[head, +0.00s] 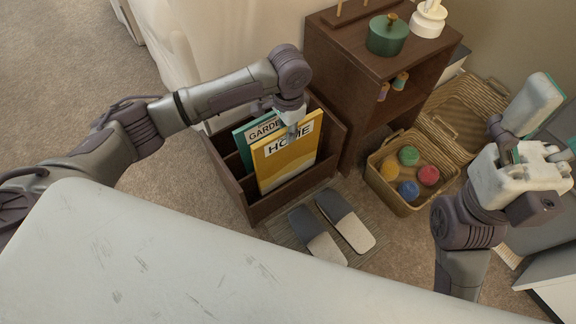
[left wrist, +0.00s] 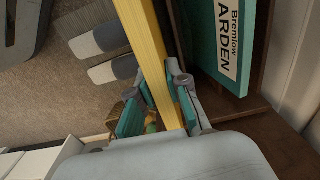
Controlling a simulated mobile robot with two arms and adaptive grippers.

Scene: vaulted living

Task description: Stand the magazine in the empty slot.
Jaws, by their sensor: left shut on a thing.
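The yellow HOME magazine (head: 285,160) is upright, its cover facing me, over or in the front part of the dark wooden rack (head: 295,198). My left gripper (head: 292,130) is shut on its top edge. In the left wrist view the magazine (left wrist: 147,40) runs edge-on between the teal-padded fingers (left wrist: 167,100). How deep its lower edge sits in the rack cannot be told. A green GARDEN magazine (head: 243,132) stands behind it in the rack, and also shows in the left wrist view (left wrist: 240,50). My right gripper (head: 550,125) is open and empty at the right.
Grey slippers (head: 345,220) lie on a mat before the rack. A basket of coloured yarn balls (head: 393,197) stands to the right, with another wicker basket (head: 470,100) behind. A dark wooden cabinet (head: 345,70) stands close beside the rack. A pale surface fills the foreground.

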